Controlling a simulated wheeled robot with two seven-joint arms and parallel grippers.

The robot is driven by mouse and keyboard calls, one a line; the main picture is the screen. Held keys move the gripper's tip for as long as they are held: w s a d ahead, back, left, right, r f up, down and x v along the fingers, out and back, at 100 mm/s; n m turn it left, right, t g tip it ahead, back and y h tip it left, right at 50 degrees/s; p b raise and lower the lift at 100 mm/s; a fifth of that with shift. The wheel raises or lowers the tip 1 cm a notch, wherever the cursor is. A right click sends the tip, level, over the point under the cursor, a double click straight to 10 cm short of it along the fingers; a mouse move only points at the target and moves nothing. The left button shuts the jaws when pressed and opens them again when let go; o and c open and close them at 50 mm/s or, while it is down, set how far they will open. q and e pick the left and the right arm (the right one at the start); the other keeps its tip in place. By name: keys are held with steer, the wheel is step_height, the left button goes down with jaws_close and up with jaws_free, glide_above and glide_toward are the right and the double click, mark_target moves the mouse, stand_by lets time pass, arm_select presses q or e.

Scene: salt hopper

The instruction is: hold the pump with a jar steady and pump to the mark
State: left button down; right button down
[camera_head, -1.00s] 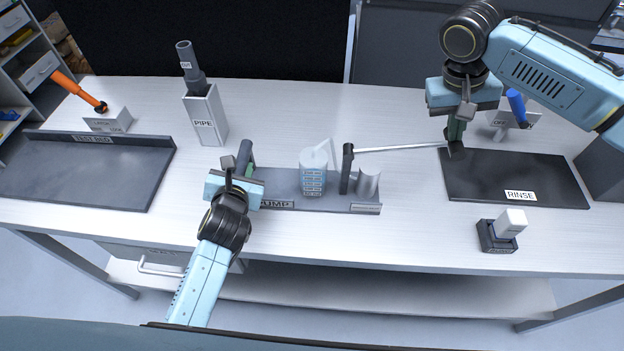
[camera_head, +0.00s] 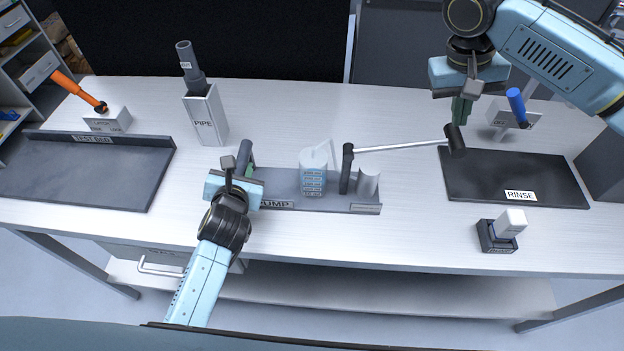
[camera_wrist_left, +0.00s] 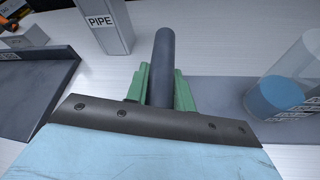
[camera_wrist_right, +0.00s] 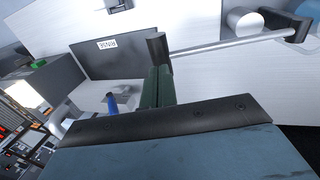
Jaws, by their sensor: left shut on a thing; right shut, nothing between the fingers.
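The pump has a long grey base (camera_head: 345,207) labelled PUMP, with a dark upright post (camera_head: 246,152) at its left end. My left gripper (camera_head: 242,168) is shut on this post, which also shows between the green fingers in the left wrist view (camera_wrist_left: 163,62). A clear jar with level labels (camera_head: 313,172) stands mid-base; the left wrist view shows blue content low inside it (camera_wrist_left: 276,94). The silver lever (camera_head: 400,146) reaches right from a dark pivot to a dark handle (camera_head: 455,142). My right gripper (camera_head: 461,112) is shut and empty, right by the handle; I cannot tell whether they touch.
A PIPE holder (camera_head: 205,118) stands behind the left gripper. A dark tray (camera_head: 90,175) lies at left, a black RINSE mat (camera_head: 490,180) at right. A small block stand (camera_head: 497,236) is at front right, a blue-handled tool (camera_head: 517,105) behind the mat.

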arm_select(q)
steer(key=shift+s+f, duration=0.3)
steer(key=shift+f, duration=0.3)
steer(key=c, duration=1.5)
jaws_free()
steer(key=o, duration=0.4)
steer(key=shift+w+r, duration=0.15)
steer(key=shift+w, duration=0.1)
arm_select(e)
steer(key=shift+w+f, duration=0.1)
arm_select(q)
steer(key=shift+r, duration=0.1)
